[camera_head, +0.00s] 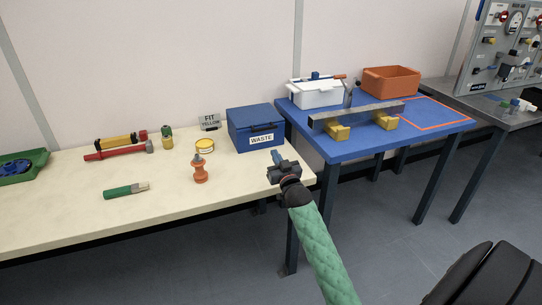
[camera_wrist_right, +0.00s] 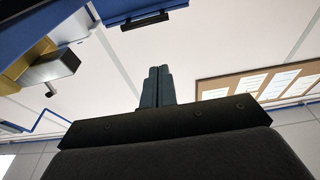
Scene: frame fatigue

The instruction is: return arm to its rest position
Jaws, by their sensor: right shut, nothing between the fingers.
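My right arm, in a green sleeve (camera_head: 322,250), reaches up from the bottom of the head view. Its gripper (camera_head: 276,157) is over the right end of the cream table, just in front of the blue waste box (camera_head: 255,128). In the right wrist view the two dark fingers (camera_wrist_right: 157,86) are pressed together with nothing between them. My left gripper is not in either view.
The cream table (camera_head: 150,209) holds an orange-red bottle-like item (camera_head: 200,170), a green-handled brush (camera_head: 126,190), a yellow tin (camera_head: 205,145) and a red hammer (camera_head: 120,150). The blue table (camera_head: 363,140) carries a metal bar (camera_head: 355,114) on yellow blocks, a white bin (camera_head: 316,95) and an orange bin (camera_head: 391,82).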

